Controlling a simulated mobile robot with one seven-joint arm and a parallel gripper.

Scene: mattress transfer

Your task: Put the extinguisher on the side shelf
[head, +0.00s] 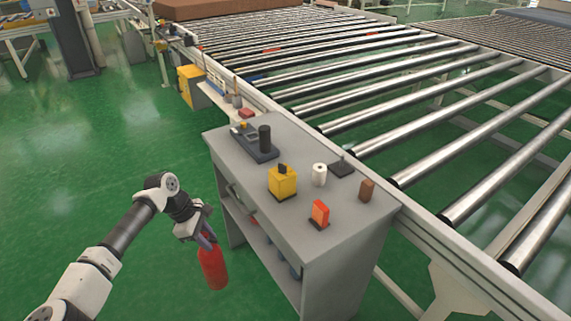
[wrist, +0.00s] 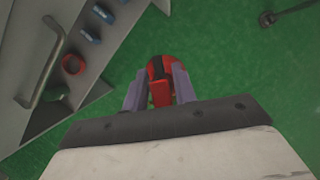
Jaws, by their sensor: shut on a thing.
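The red extinguisher (head: 213,267) hangs upright below my gripper (head: 206,238), over the green floor to the left of the grey cabinet. In the wrist view my gripper (wrist: 160,92) has its two fingers on either side of the extinguisher's red and black top (wrist: 160,68), and is shut on it. The grey cabinet with an open side shelf (head: 262,236) stands to the right of the gripper. In the wrist view the shelf side (wrist: 60,60) is at the upper left, apart from the extinguisher. The shelf's depth is partly hidden.
A red ring-shaped item (wrist: 73,64) and several blue items (wrist: 91,33) lie on the shelf. A grey handle (wrist: 42,75) sticks out beside them. The cabinet top (head: 250,182) holds several objects. A roller conveyor (head: 400,110) runs behind it. Green floor is clear at left.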

